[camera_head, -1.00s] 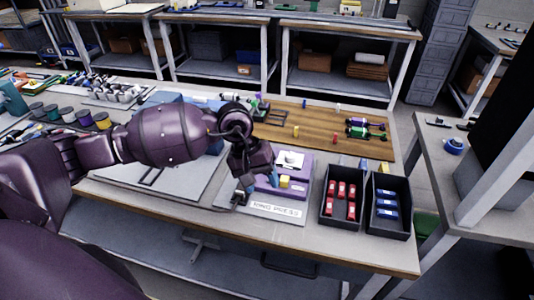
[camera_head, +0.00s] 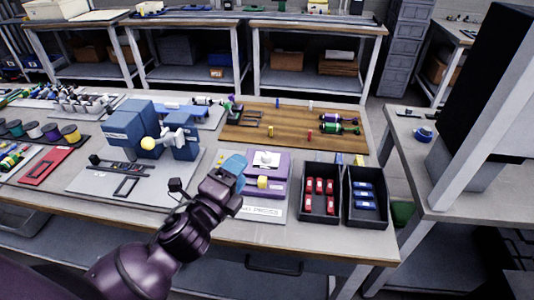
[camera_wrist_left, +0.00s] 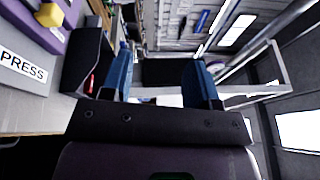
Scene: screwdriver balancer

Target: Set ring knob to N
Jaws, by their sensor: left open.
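My left gripper (camera_head: 232,166) reaches in from the bottom of the head view, its blue fingertips beside the left edge of the purple press (camera_head: 281,167). In the left wrist view its two blue fingers (camera_wrist_left: 161,80) stand apart with nothing between them. I cannot make out a ring knob or an N mark in either view. A blue machine (camera_head: 128,128) with a yellow ball (camera_head: 148,143) and a white arm stands on a grey plate (camera_head: 95,183), left of my gripper. My right gripper is not in view.
The press has a yellow block (camera_head: 263,182) and a label plate (camera_head: 262,210). Right of it stand dark bins with red parts (camera_head: 306,214) and blue parts (camera_head: 352,216). A wooden board (camera_head: 280,143) with bottles lies behind. Coloured spools (camera_head: 50,132) stand at left.

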